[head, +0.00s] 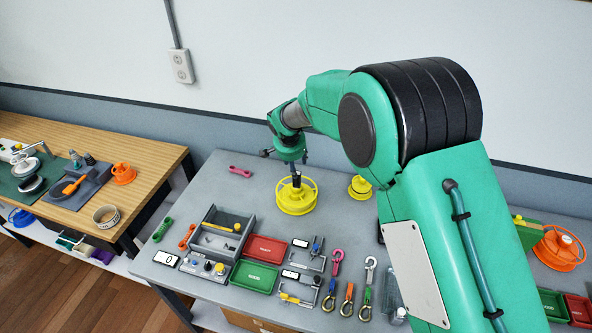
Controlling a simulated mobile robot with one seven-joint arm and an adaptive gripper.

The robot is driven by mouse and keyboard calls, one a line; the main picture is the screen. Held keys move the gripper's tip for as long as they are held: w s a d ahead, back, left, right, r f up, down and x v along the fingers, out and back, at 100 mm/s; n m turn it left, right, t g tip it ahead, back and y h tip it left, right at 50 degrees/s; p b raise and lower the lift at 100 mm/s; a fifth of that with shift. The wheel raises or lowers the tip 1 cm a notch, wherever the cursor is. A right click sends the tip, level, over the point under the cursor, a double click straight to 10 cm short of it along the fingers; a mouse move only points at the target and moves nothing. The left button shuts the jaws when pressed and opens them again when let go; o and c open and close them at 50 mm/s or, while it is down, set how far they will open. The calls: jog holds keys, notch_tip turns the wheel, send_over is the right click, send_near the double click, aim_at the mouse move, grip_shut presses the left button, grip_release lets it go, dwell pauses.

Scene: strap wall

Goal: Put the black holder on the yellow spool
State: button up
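A large yellow spool (296,203) stands on the grey table below the end of my arm. My gripper (295,178) points down over the middle of this spool, at or just above its hub. A narrow dark shape shows there. At this size I cannot tell my fingers from a black holder, or whether they are open or shut. A smaller yellow spool-like piece (360,187) stands to the right, partly behind my arm. I cannot make out the black holder clearly anywhere else.
A grey divided bin (218,236), red tray (264,250), green tray (254,277) and several hooks and clips fill the table's front. A pink link (240,171) lies at the back left. The table left of the large spool is mostly clear. My arm hides the right side.

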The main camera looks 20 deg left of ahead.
jog(key=shift+v, duration=1.8)
jog(key=shift+r, duration=0.1)
jog(key=s+d+r, duration=0.5)
jog(key=d+r, duration=0.2)
jog(key=d, duration=0.3)
jog(key=s+d+r+n, duration=0.1)
jog(key=s+d+r, duration=0.4)
jog(key=d+r, duration=0.35)
jog(key=s+d+r, duration=0.4)
jog(key=d+r, duration=0.3)
jog(key=d, duration=0.3)
jog(key=s+d, duration=0.5)
jog(key=s, duration=0.4)
jog(key=s+d+n, duration=0.1)
jog(key=s+d, duration=0.4)
jog(key=s, duration=0.5)
jog(key=s+d+n+t, duration=0.1)
jog(key=s+d, duration=0.4)
jog(key=s, duration=0.4)
jog(key=shift+s+d+r, duration=0.25)
jog(key=shift+s+r, duration=0.05)
